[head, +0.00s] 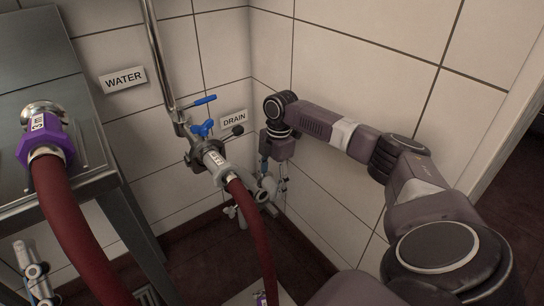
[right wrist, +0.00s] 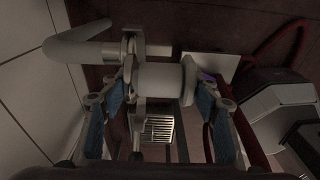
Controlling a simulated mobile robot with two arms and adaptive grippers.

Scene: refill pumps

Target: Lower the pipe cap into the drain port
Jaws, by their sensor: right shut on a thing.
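My right gripper (head: 266,168) reaches down into the wall corner below the DRAIN sign (head: 234,120). In the right wrist view its two blue-padded fingers (right wrist: 160,92) are shut on a pale, flanged cylindrical piece, which seems to be the pipe cap (right wrist: 163,82). A pale bent pipe with a clamp (right wrist: 80,46), seemingly the drain pipe, lies just left of the cap. I cannot tell whether the cap touches it or where the port's mouth is. In the head view the fingertips and cap are small and partly hidden.
A red hose (head: 253,225) hangs from a valve with blue handles (head: 203,129) close left of my gripper. Another red hose with a purple coupling (head: 58,148) is by the metal stand at left. A floor grate (right wrist: 160,129) lies below; tiled walls are close.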

